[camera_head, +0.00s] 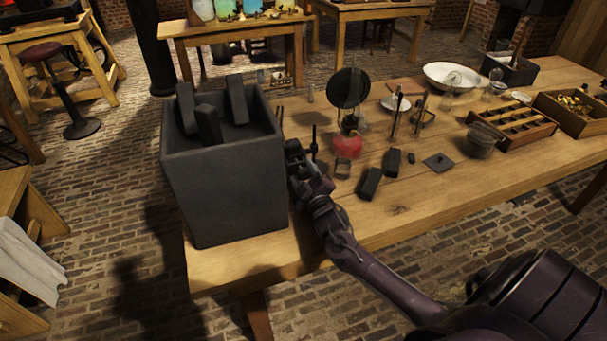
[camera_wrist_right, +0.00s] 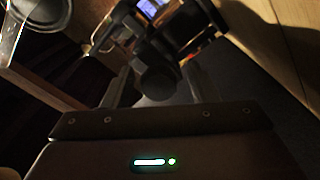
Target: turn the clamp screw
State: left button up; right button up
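The clamp screw shows in the right wrist view as a dark round knob (camera_wrist_right: 158,83), end-on between my two fingers. My right gripper (camera_wrist_right: 160,88) has its fingers apart, one on each side of the knob; I see no clear contact. In the head view my right gripper (camera_head: 298,160) is beside the right wall of the tall grey jar (camera_head: 225,190), at the table's near left end. A thin dark upright rod (camera_head: 314,138) stands just beyond the gripper. The gripper hides most of the clamp there. My left gripper is not in view.
Dark plates (camera_head: 237,100) stand in the jar. On the wooden table (camera_head: 400,205), right of my gripper, are a red-based apparatus (camera_head: 348,145), dark blocks (camera_head: 370,183), a flat dark plate (camera_head: 438,162) and a glass bowl (camera_head: 482,140). The table's front strip is mostly clear.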

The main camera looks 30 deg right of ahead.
jog(key=v, duration=0.7)
jog(key=shift+s+b, duration=0.35)
jog(key=shift+s+a, duration=0.1)
dwell(0.4)
